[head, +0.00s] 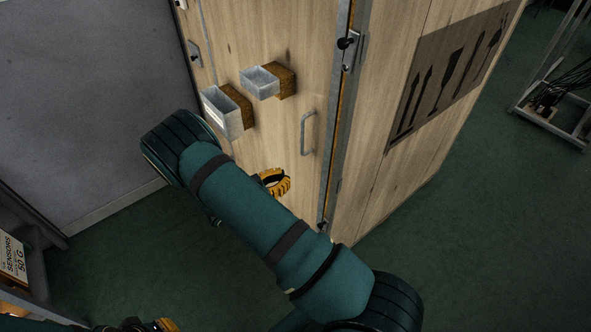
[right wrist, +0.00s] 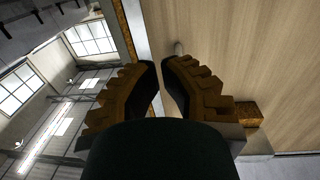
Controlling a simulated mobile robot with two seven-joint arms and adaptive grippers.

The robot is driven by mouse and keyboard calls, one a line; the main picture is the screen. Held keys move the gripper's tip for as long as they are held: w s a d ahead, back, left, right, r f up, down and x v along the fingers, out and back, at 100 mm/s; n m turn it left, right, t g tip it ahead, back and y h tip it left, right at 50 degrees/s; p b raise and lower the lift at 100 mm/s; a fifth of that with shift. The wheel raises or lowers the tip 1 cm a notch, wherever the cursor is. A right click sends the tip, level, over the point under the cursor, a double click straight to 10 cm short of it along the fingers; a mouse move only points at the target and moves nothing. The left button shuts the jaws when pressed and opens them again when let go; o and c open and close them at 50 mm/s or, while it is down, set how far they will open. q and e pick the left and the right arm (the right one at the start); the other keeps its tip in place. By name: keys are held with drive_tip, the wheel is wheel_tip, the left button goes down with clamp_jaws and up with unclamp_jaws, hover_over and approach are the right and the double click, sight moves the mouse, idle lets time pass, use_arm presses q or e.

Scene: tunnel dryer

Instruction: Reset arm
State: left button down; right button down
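My right arm crosses the middle of the head view in front of a wooden cabinet (head: 400,50). My right gripper (head: 273,182) shows as yellow-orange ribbed fingers beside the cabinet door, partly hidden behind the arm. In the right wrist view its two fingers (right wrist: 160,75) stand a little apart, with a narrow empty gap between the dark tips. Nothing is held. A small dark and orange part at the bottom edge of the head view (head: 165,325) may be my left gripper; its fingers cannot be made out.
Two open metal boxes, one larger (head: 222,112) and one smaller (head: 260,82), stick out from the cabinet door above the right gripper. A metal door handle (head: 304,133) is close by. A wheeled metal frame (head: 553,115) stands far right. Green floor (head: 480,220) is clear at the right.

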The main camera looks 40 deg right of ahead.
drive_tip(key=shift+a, duration=1.4)
drive_tip(key=shift+w, duration=0.1)
drive_tip(key=a+f+n+t+y, duration=0.7)
drive_tip(key=f+n+y, duration=0.3)
drive_tip(key=f+y, duration=0.15)
drive_tip(key=s+a+r+n+g+y, duration=0.3)
drive_tip(key=s+a+n+y, duration=0.4)
drive_tip(key=s+a+y, duration=0.3)
drive_tip(key=s+a, duration=0.3)
drive_tip(key=a, duration=0.2)
drive_tip(key=shift+a+n, duration=0.3)
drive_tip(key=shift+n, duration=0.1)
